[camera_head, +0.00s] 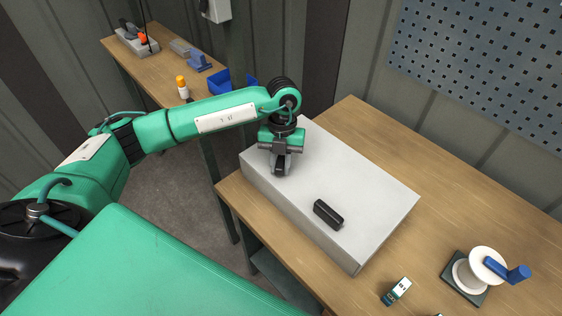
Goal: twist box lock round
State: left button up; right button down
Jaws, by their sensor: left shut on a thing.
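A light grey box (345,185) lies on the wooden table. My left gripper (280,168) is over the box's far-left part, fingers pointing down at its top. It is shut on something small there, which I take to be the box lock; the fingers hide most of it. A black bar-shaped handle (328,214) sits on the box's top nearer the front, apart from the gripper. My right gripper is not in the view.
On the table's right are a white spool with a blue handle (487,268) and a small green-and-white block (397,291). A second bench (150,68) at the back left holds a blue bin (217,82) and an orange-capped bottle (183,86). A perforated panel (490,60) hangs on the wall.

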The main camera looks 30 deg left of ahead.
pick_arm(q)
jog(key=o, duration=1.2)
jog(key=shift+o, duration=0.2)
jog(key=shift+s+d+r+p+v, duration=0.1)
jog(key=shift+s+p+v, duration=0.15)
jog(key=shift+p+v, duration=0.7)
jog(key=shift+s+d+r+p+v, duration=0.1)
jog(key=shift+s+p+v, duration=0.25)
jog(key=shift+v, duration=0.95)
jog(key=shift+s+d+p+v, duration=0.15)
jog(key=shift+p+v, duration=0.6)
jog(key=shift+v, duration=0.4)
